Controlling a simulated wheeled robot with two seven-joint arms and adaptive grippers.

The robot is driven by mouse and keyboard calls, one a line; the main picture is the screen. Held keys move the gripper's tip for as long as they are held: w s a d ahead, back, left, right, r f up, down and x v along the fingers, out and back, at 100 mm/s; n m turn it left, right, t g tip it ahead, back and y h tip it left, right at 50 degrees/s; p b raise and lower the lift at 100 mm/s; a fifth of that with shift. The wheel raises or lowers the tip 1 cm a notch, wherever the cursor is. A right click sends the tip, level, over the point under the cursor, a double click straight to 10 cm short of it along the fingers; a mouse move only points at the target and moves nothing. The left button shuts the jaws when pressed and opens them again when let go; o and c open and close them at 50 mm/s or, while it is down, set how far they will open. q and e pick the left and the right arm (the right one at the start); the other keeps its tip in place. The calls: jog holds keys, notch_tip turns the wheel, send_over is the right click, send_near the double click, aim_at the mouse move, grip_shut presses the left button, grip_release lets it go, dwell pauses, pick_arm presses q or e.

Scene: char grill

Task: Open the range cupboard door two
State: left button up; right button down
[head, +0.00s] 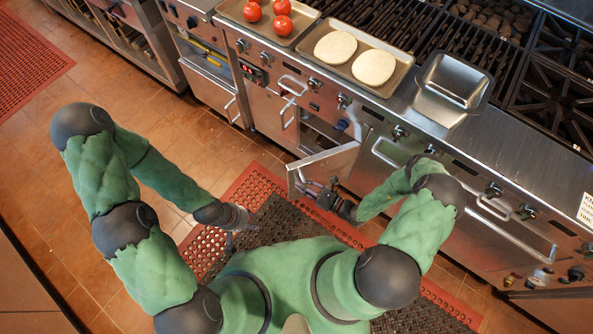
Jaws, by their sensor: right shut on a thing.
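A steel range cupboard door (330,161) stands swung outward from the front of the range. A dark opening (322,132) shows behind it. My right gripper (310,188) is at the door's free, lower-left end and is shut on it; the fingers are small and dark, and the exact grip on the handle is hard to make out. My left gripper (243,216) hangs over the floor mat to the left of the door, apart from it. Its fingers are too small and dark to tell whether they are open.
The range top holds a tray with tomatoes (282,25), a tray with two flat rounds (335,47) and a steel pan (453,84). Closed fronts with handles flank the open door. A dark mat (275,222) edged in red lies below; tiled floor (165,125) at left is clear.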

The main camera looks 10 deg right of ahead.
jog(key=s+a+v, duration=0.1)
jog(key=s+v, duration=0.1)
jog(key=v, duration=1)
jog(key=shift+a, duration=0.2)
jog(key=c, duration=1.3)
grip_release()
jog(key=shift+s+d+b, duration=0.1)
jog(key=shift+b, duration=0.2)
jog(key=v, duration=1.1)
jog(key=shift+s+d, duration=0.2)
jog(key=shift+s, duration=0.25)
